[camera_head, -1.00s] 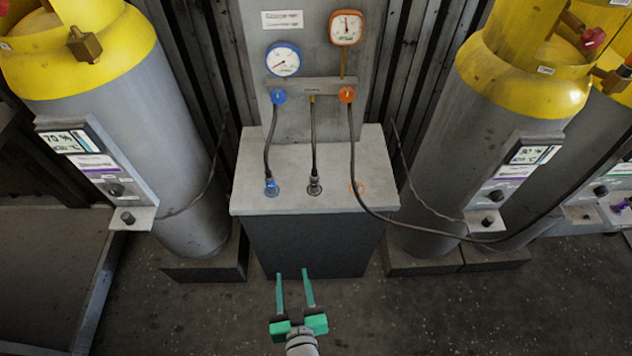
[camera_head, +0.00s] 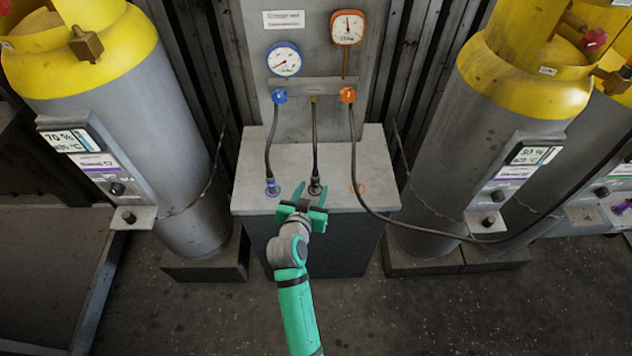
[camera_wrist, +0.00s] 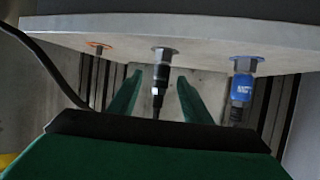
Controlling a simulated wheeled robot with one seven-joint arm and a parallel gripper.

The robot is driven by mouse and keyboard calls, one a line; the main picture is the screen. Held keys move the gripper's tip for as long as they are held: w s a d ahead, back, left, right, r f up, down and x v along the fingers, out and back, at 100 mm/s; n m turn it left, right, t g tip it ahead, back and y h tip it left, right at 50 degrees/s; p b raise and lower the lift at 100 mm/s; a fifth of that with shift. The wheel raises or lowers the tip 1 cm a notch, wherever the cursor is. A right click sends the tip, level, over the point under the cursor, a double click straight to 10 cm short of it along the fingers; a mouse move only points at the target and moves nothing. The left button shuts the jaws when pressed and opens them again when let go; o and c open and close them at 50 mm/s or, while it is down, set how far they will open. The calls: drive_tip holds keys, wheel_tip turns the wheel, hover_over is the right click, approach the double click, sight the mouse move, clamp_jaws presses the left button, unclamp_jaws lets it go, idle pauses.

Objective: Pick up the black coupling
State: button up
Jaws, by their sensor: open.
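The black coupling (camera_head: 315,186) stands at the front middle of the grey bench top, with a dark hose rising from it. In the wrist view, which appears inverted, the black coupling (camera_wrist: 161,74) hangs from a round metal fitting near the picture's middle. My gripper (camera_head: 311,194) is open at the bench's front edge, its green fingers pointing toward the coupling. In the wrist view, one finger of my gripper (camera_wrist: 158,82) shows on each side of the coupling, with gaps on both sides. I cannot tell whether the tips reach fully around it.
A blue coupling (camera_head: 272,187) stands left of the black one on the bench top (camera_head: 335,158). An orange ring port (camera_head: 358,188) is to the right. A dark hose (camera_head: 357,165) hangs from the orange knob and runs right. Gas cylinders (camera_head: 165,130) flank the bench.

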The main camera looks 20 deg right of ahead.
sight(318, 175)
drive_tip(key=x, duration=0.9)
drive_tip(key=shift+a, duration=0.1)
drive_tip(key=shift+c, duration=0.4)
drive_tip(key=shift+w, duration=0.15)
clamp_jaws()
